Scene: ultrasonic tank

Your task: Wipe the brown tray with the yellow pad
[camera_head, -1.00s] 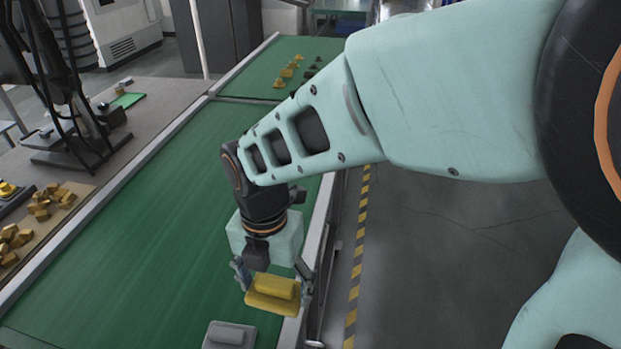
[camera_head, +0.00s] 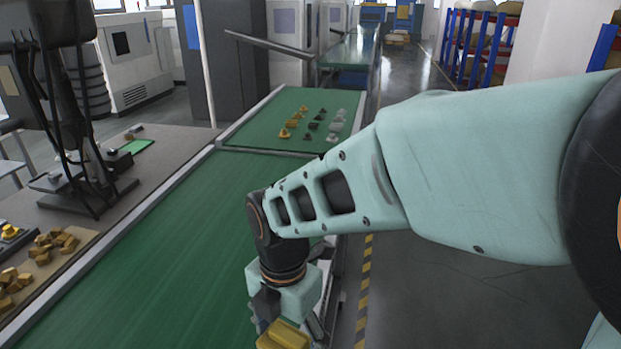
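The yellow pad (camera_head: 284,337) is at the bottom edge of the head view, cut off by the frame. My gripper (camera_head: 288,328) points down above the right side of the green belt, with its fingers on either side of the pad's upper part. It appears shut on the pad; the fingertips and the pad's underside are out of view. No tray is clearly visible near the gripper. A flat tan-brown surface (camera_head: 72,262) at the left holds several golden-brown blocks; I cannot tell whether it is the brown tray.
The green belt (camera_head: 150,270) is mostly clear left of my arm. Several small yellow, dark and pale pieces (camera_head: 313,125) stand on the far green section. A black machine (camera_head: 75,120) stands on the left bench. Open floor (camera_head: 440,300) lies at the right.

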